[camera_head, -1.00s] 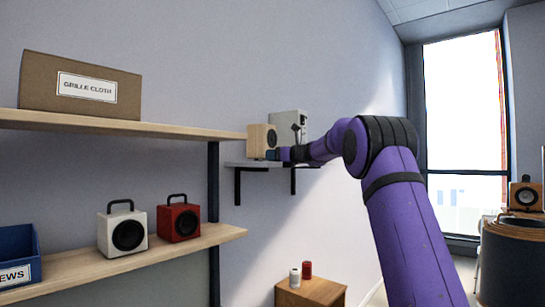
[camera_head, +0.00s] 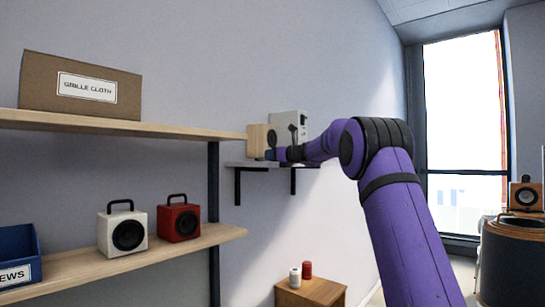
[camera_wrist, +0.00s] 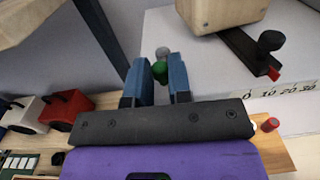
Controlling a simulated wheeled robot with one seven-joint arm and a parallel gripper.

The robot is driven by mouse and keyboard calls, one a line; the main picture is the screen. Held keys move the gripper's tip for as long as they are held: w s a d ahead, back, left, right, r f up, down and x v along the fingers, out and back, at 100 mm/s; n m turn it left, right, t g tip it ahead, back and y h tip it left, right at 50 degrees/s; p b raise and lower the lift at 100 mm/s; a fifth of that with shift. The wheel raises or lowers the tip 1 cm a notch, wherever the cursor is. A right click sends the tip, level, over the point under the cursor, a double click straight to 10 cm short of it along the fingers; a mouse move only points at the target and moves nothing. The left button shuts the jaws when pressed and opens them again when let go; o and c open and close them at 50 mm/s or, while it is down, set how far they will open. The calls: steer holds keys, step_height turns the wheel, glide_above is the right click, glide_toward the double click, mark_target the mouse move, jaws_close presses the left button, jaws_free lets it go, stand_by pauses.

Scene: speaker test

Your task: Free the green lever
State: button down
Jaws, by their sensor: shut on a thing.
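In the wrist view, my gripper (camera_wrist: 160,74) has its two blue fingers closed around a small green lever end (camera_wrist: 161,71). A grey rounded piece (camera_wrist: 162,53) sits just beyond it. The lever's base is mostly hidden by the fingers. A pale wooden block (camera_wrist: 222,12) is close by at the upper right. A black bar (camera_wrist: 245,50) with a dark knob and red tip runs out from under it. In the head view, my gripper (camera_head: 272,154) is at the front of the wooden box (camera_head: 257,141) on the small wall shelf; the green lever cannot be made out there.
A light grey unit (camera_head: 287,120) stands behind the wooden box. A numbered scale (camera_wrist: 285,92) lies near the black bar. Left shelves hold a white speaker (camera_head: 122,231), a red speaker (camera_head: 178,220) and a cardboard box (camera_head: 80,85). Two spools stand on a low cabinet (camera_head: 312,292).

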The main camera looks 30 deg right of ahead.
steer(key=shift+s+a+m+t+h, duration=0.15)
steer(key=shift+a+m+h, duration=0.2)
steer(key=shift+m+h, duration=0.5)
steer(key=shift+w+a+m+t+h, duration=0.1)
steer(key=shift+a+m+h, duration=0.3)
steer(key=shift+h, duration=0.75)
steer(key=shift+s+a+m+t+h, duration=0.15)
steer(key=shift+a+m+h, duration=0.2)
steer(key=shift+m+h, duration=0.5)
steer(key=shift+w+a+m+g+h, duration=0.4)
steer(key=shift+a+m+g+h, duration=0.5)
steer(key=shift+m+h, duration=1.05)
steer(key=shift+w+a+m+g+h, duration=0.5)
steer(key=shift+m+g+h, duration=0.75)
steer(key=shift+h, duration=1.35)
steer(key=shift+w+a+m+g+h, duration=0.25)
steer(key=shift+a+m+g+h, duration=0.7)
steer(key=shift+m+h, duration=0.95)
steer(key=shift+n+h, duration=0.3)
steer(key=shift+h, duration=0.2)
steer(key=c, duration=1)
jaws_free()
steer(key=shift+w, duration=0.1)
steer(key=shift+c, duration=0.2)
